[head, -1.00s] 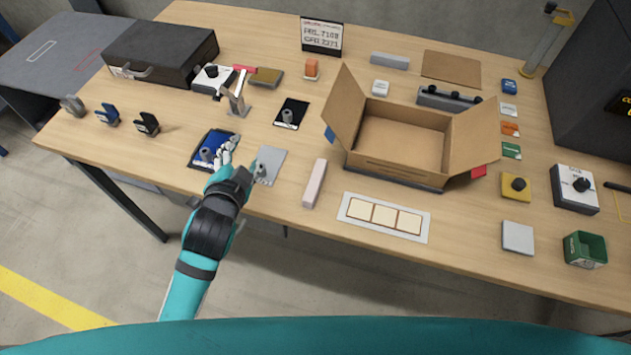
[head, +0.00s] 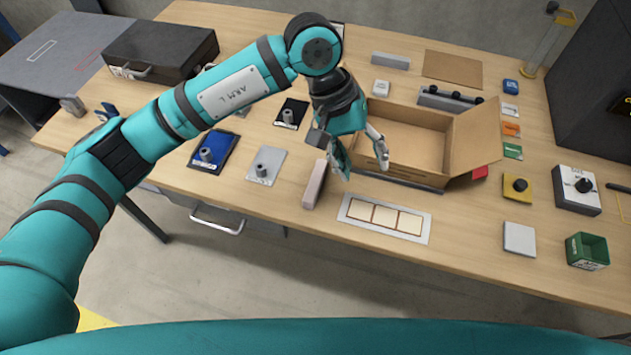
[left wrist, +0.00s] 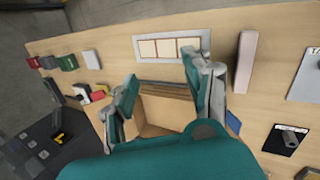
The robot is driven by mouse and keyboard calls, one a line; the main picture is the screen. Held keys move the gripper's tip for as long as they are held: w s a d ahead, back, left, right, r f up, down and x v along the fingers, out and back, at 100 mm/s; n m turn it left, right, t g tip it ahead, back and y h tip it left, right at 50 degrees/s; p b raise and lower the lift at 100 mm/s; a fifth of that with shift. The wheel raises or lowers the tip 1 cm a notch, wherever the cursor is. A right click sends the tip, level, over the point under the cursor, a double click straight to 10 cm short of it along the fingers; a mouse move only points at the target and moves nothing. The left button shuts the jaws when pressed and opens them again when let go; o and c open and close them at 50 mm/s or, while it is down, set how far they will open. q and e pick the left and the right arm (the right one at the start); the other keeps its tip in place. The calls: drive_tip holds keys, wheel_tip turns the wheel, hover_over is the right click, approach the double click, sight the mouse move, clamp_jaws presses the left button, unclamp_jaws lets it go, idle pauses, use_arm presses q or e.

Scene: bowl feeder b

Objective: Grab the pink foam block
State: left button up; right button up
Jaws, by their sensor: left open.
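The pink foam block (head: 314,186) is a pale pink bar lying on the table, left of the white three-square panel. It also shows in the left wrist view (left wrist: 244,62), to the right of my fingers. My left gripper (head: 363,165) is open and empty, pointing down above the front edge of the cardboard box. Its fingers are to the right of the block, with the left finger close to the block's far end in the head view. Contact is not clear. My right gripper is not in view.
The open cardboard box (head: 420,135) stands behind and right of the block. The white panel (head: 385,218) lies to the right.

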use_arm(q)
drive_tip(key=w+a+m+t+y, duration=0.2)
drive_tip(key=w+a+y, duration=0.25)
drive_tip(key=a, duration=0.35)
drive_tip(key=p, duration=0.4)
hover_over(314, 183)
drive_tip(key=f, duration=1)
drive_tip(key=shift+s+d, duration=0.15)
drive_tip(key=shift+s, duration=0.1)
drive_tip(key=shift+f, duration=0.95)
wheel_tip(314, 183, down, 4)
drive_tip(key=shift+w+r+p, duration=0.1)
drive_tip(key=shift+r+p, duration=0.1)
drive_tip(key=shift+p, duration=0.85)
drive_tip(key=shift+f, duration=0.55)
drive_tip(key=shift+a, duration=0.2)
drive_tip(key=c, duration=1)
drive_tip(key=shift+w, duration=0.1)
